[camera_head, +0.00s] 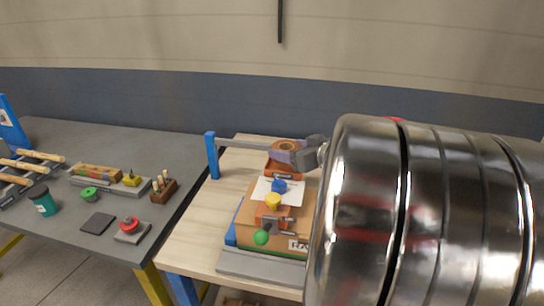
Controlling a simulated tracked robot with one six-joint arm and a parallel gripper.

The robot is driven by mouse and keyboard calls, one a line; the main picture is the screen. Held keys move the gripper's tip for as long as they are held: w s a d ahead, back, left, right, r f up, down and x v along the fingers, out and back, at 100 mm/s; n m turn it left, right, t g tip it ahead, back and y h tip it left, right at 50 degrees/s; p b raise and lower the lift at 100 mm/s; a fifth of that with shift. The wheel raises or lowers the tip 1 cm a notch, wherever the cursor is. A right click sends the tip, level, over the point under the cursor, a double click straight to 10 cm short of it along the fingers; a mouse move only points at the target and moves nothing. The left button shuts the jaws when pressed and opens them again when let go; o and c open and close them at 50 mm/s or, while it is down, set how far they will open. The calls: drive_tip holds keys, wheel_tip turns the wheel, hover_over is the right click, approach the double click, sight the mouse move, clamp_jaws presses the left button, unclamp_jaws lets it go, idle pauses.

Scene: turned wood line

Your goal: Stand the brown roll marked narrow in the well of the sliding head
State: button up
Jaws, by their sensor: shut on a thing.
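My gripper (304,155) is at the upper middle of the head view, above the back of the light wood table. It is shut on a brown roll (286,145), which shows a round top at the jaws' left side. The word narrow cannot be read at this size. An orange-brown block (279,167) sits just below the roll and may be the sliding head. Its well cannot be made out, and I cannot tell whether the roll touches it.
A blue post (212,156) with a grey rail stands behind. The dark left table (130,160) holds tools and a green cup (42,201). My shiny arm hides the right side.

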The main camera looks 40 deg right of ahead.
sight(290, 170)
drive_tip(key=shift+f, duration=1.65)
drive_tip(key=shift+f, duration=0.1)
drive_tip(key=o, duration=0.8)
drive_tip(key=shift+v, duration=0.8)
drive_tip(key=v, duration=1)
drive_tip(key=shift+s, duration=0.2)
